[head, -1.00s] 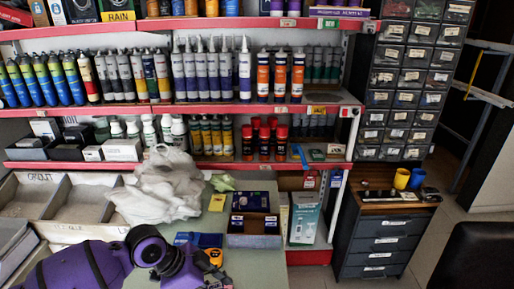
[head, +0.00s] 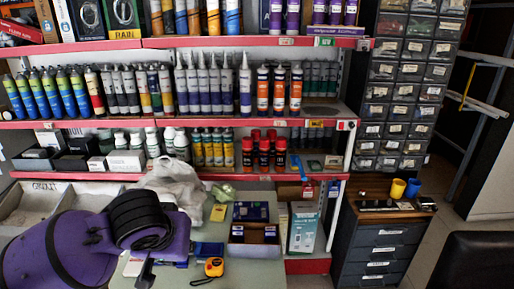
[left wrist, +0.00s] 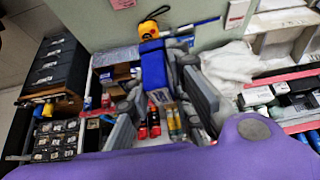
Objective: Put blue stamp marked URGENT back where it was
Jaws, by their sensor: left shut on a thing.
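My left gripper (left wrist: 160,84) is shut on a blue block-like thing, which I take as the blue stamp (left wrist: 153,68). It shows between the grey fingers in the left wrist view. No URGENT marking is readable on it. In the head view my purple left arm covers the lower left, and its wrist hides most of the gripper and the held stamp. My right gripper is in neither view.
A yellow tape measure (head: 214,267) lies on the grey-green table (head: 262,272). A crumpled white bag (head: 176,183) lies left. Shelves of bottles and cartridges rise behind; a drawer cabinet (head: 380,240) stands right.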

